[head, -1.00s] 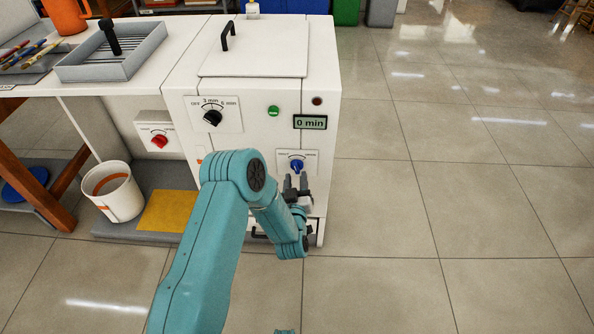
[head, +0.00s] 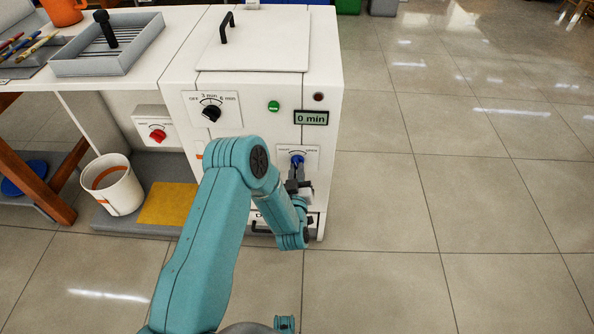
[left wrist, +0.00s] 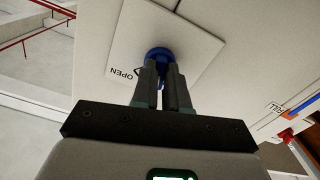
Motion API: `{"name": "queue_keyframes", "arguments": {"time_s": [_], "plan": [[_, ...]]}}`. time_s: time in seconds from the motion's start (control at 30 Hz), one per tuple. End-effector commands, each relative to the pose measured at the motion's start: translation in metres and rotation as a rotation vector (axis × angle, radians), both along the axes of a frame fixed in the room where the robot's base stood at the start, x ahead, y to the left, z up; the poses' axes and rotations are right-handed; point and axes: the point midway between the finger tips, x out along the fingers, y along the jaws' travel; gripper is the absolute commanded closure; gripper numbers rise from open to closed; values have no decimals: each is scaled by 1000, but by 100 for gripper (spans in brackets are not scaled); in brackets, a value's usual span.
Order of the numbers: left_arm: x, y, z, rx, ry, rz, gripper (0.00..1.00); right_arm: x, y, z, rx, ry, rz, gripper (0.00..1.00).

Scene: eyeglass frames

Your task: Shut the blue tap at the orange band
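The blue tap (head: 297,159) sits on a white plate on the front of the white cabinet. In the left wrist view the tap (left wrist: 160,53) shows just beyond my fingertips, next to the word OPEN. My left gripper (head: 298,181) is at the tap, its fingers (left wrist: 161,78) close together with a narrow gap. Whether they grip the tap's handle is not clear. In the left wrist view an orange band (left wrist: 306,104) lies beside a blue strip near the word FULL.
A red tap (head: 158,135) is left of the cabinet, above a white bucket (head: 122,193) with an orange band. A yellow mat (head: 168,204) lies on the grey base. The cabinet's display (head: 311,118) reads 0 min. The tiled floor at right is clear.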

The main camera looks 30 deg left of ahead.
Motion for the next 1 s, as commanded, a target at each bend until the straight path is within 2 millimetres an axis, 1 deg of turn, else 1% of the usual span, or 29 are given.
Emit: {"name": "queue_keyframes", "arguments": {"time_s": [0.27,0.43,1.0], "plan": [[1,1,0,-6,-4,0,100,0,0,-1,0,0,0,57],[2,1,-1,-47,-29,0,100,0,0,-5,0,0,0,57],[3,2,-1,-358,-223,1,100,0,0,-33,0,0,0,57]]}}
